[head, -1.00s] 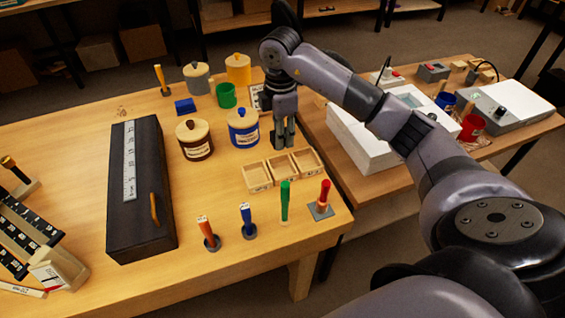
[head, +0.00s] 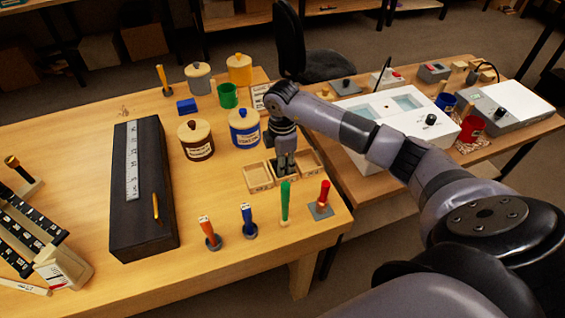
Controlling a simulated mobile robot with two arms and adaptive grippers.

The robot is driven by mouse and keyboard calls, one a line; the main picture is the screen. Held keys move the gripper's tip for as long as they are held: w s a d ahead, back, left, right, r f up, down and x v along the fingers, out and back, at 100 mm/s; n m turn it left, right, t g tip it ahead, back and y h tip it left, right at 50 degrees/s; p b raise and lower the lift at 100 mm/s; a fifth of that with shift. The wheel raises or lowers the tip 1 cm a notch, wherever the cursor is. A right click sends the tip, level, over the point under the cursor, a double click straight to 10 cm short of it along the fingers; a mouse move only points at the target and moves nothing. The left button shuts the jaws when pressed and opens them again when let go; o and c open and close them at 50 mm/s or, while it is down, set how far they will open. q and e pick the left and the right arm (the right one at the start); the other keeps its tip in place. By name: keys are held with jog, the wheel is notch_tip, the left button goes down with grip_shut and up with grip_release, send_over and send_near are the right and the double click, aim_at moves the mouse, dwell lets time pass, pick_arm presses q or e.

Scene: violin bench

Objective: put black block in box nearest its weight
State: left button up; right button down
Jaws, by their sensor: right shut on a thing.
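My right gripper (head: 285,163) points down over the three small open wooden boxes at the table's right side. It is shut, with a small dark thing at its fingertips, taken as the black block; the fingers mostly hide it. The fingertips are over or in the middle box (head: 273,182); I cannot tell whether the block touches its floor. The left box (head: 257,178) looks empty. The right box (head: 310,162) is partly in view behind the gripper. My left gripper is not in view.
A blue lidded jar (head: 244,128) and a brown lidded jar (head: 196,140) stand behind the boxes. A long black case (head: 140,200) lies left.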

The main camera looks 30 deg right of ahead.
jog(key=shift+f, duration=0.1)
jog(key=c, duration=1.5)
grip_release()
notch_tip(320, 180, up, 12)
jog(key=shift+r+b, duration=0.2)
jog(key=shift+b, duration=0.6)
